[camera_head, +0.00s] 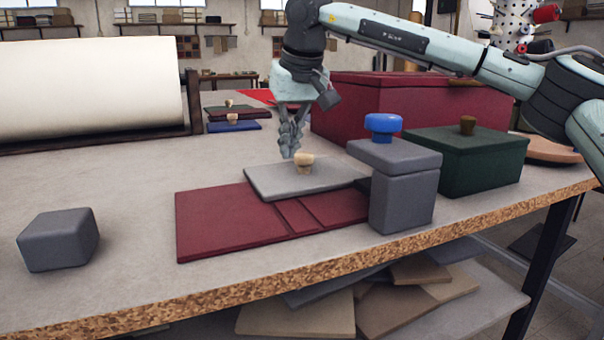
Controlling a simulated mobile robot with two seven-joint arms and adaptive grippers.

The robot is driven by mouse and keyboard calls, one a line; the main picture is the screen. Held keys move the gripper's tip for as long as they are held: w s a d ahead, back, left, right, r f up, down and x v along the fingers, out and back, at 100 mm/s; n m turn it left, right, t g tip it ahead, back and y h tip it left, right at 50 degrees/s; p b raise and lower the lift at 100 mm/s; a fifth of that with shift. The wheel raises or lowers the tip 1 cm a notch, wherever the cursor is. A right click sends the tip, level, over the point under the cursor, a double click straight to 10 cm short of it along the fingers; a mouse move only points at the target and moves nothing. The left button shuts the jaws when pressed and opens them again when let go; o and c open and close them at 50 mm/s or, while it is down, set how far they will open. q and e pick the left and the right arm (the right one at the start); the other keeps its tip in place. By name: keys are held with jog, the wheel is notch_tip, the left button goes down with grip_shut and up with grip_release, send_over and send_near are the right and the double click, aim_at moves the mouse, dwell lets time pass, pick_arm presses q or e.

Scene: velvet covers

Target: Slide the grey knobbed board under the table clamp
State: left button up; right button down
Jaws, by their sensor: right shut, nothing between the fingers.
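The grey knobbed board (272,181) lies flat on a dark red folded cover (225,220) in the middle of the table. A pale wooden knob (304,162) stands on its top. The clamp is a grey block post (402,205) with an overhanging upper block and a blue knob (383,124), just right of the board. The board's right end comes close to the clamp; I cannot tell whether it reaches beneath the overhang. My right gripper (290,152) points down, shut and empty, just left of and behind the wooden knob. My left gripper is not in view.
A grey block (58,240) sits at the front left. A large red box (350,105) and a green box (475,160) with a brown knob stand behind and right of the clamp. Stacked knobbed boards (232,126) and a cream roll (90,90) lie behind.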

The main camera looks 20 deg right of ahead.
aim_at(308, 156)
jog(key=shift+s, duration=1.1)
jog(key=shift+s, duration=0.1)
jog(key=shift+s+d, duration=0.1)
jog(key=shift+s, duration=1.8)
jog(key=shift+s, duration=0.1)
jog(key=shift+s, duration=0.95)
jog(key=shift+s, duration=0.1)
jog(key=shift+s+d+b, duration=0.1)
jog(key=shift+s+b, duration=0.25)
jog(key=shift+s, duration=1.05)
jog(key=shift+s, duration=0.1)
